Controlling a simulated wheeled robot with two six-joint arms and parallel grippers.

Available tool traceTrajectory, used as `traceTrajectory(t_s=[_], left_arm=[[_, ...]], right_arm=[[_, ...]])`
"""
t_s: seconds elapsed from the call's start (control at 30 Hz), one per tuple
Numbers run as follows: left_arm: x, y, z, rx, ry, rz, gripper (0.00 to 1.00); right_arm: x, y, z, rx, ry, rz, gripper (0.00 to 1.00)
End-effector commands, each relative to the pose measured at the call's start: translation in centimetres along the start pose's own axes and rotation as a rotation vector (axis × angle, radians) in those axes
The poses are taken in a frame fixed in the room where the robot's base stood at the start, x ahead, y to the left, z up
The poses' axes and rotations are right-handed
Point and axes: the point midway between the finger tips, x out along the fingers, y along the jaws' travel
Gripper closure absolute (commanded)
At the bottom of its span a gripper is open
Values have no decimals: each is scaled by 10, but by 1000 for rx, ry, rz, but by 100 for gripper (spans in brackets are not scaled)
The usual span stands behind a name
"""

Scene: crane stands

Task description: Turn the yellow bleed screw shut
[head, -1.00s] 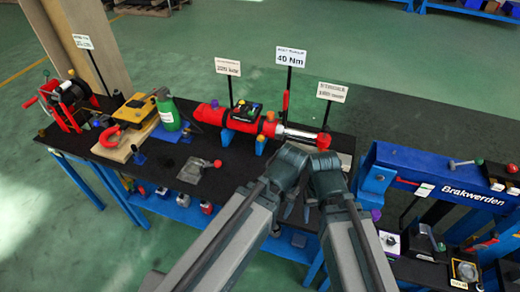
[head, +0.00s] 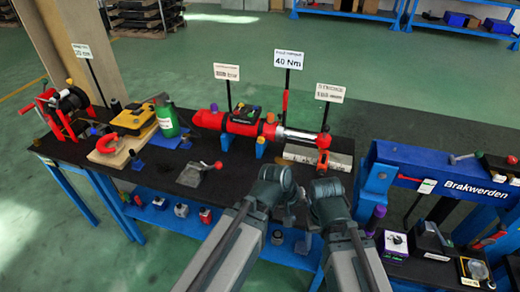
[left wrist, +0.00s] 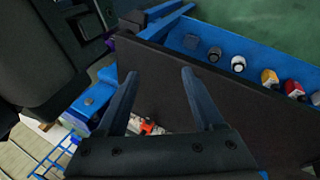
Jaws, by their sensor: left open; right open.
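A red cylinder (head: 240,125) with a bright rod (head: 298,134) lies on the black bench. It has a purple cap (head: 214,107) at its left and an orange-brown knob (head: 270,117) on top near its right end. I cannot pick out the yellow bleed screw for certain. My left gripper (head: 275,185) is in front of the bench's near edge, apart from the cylinder. In the left wrist view its two fingers (left wrist: 162,85) are spread with nothing held between them. My right gripper (head: 328,198) is beside it at the right, also open; its fingertips are hard to see.
A yellow pump (head: 133,117), a green bottle (head: 167,119), a red-handled winch (head: 62,108) and a grey plate with a red-knobbed lever (head: 202,175) stand left. Signs stand behind the cylinder. The blue "Brakwerden" beam (head: 430,182) is at right.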

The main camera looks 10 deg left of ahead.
Motion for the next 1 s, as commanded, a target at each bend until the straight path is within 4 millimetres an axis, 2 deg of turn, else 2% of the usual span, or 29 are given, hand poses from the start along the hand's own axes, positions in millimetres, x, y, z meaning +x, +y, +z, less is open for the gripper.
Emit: traceTrajectory(t_s=[0.03,0.17,0.27,0.37,0.47,0.5,0.6,0.7,0.83,1.0], left_arm=[[14,-1,-7,-71,23,52,31],[29,7,-32,-307,84,227,31],[38,7,-63,-573,134,420,31],[37,-2,-103,-889,167,653,31],[28,-24,-143,-1209,173,898,31],[22,-37,-158,-1333,168,996,31],[10,-74,-188,-1613,138,1229,31],[-1,-111,-210,-1834,94,1428,31],[-11,-148,-225,-2021,38,1611,31],[-17,-166,-231,-2116,0,1709,31]], right_arm=[[18,-2,-1,0,0,0,31],[47,-4,-3,0,0,0,31],[79,-8,-5,0,0,0,31],[113,-11,-7,0,0,0,31],[145,-14,-8,0,0,0,31],[157,-15,-9,0,0,0,31],[183,-18,-11,0,0,0,31],[202,-19,-12,0,0,0,31],[217,-21,-13,0,0,0,31],[221,-21,-13,0,0,0,31]])
